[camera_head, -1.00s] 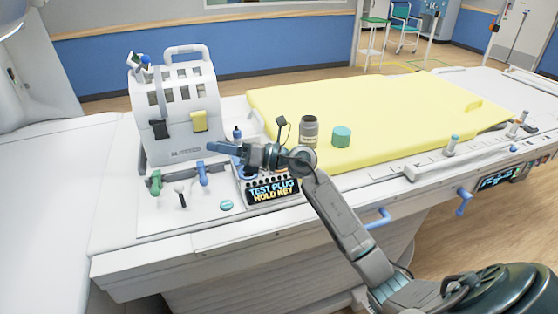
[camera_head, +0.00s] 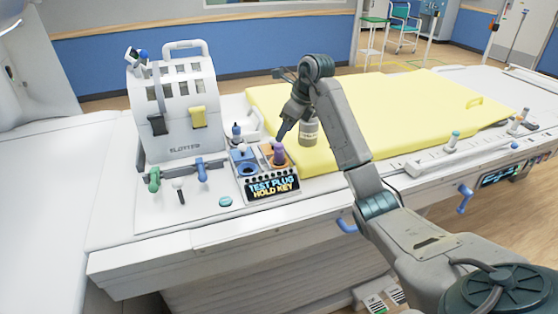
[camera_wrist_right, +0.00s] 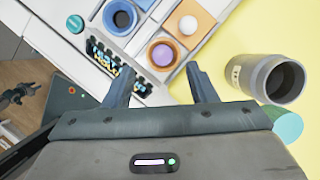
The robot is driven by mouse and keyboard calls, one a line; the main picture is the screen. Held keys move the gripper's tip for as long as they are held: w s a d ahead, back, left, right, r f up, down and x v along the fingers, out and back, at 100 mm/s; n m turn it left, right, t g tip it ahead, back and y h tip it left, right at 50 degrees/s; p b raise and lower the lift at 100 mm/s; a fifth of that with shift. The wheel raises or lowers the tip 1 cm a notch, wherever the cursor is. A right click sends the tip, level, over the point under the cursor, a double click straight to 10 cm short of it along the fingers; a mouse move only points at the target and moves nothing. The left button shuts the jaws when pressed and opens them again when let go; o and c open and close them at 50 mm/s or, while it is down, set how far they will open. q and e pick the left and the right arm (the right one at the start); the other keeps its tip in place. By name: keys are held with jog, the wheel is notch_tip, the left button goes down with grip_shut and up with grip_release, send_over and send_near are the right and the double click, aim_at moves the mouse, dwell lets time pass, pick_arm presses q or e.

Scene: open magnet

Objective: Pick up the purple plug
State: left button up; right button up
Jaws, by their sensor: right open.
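The purple plug (camera_head: 278,153) stands upright in the orange part of the small tray on the console. I cannot tell the exact gap to the plug. A dark jaw-like part, likely my left gripper (camera_wrist_right: 20,92), is small at the left edge of the wrist view.
A blue tray part with a dark-ringed socket (camera_head: 247,169) is left of the plug, with a dark blue plug (camera_head: 236,131) behind. The display (camera_head: 272,190) is in front. A grey jar (camera_head: 308,132) stands close right on the yellow pad (camera_head: 430,110). A slotted white case (camera_head: 177,110) is left.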

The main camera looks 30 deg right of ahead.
aim_at(277, 148)
jog(key=x, duration=0.3)
jog(key=shift+w+a+f, duration=0.1)
jog(key=shift+w+f, duration=0.1)
jog(key=shift+f, duration=0.15)
jog(key=p+x, duration=0.2)
jog(key=x, duration=0.2)
jog(key=shift+f, duration=0.1)
jog(key=shift+w+f, duration=0.2)
jog(key=shift+f, duration=0.3)
jog(key=c, duration=1)
pick_arm(q)
jog(key=shift+w+r, duration=0.1)
jog(key=shift+r, duration=0.45)
pick_arm(e)
jog(key=shift+c, duration=0.4)
pick_arm(q)
jog(key=shift+f, duration=0.1)
pick_arm(e)
jog(key=shift+r, duration=0.15)
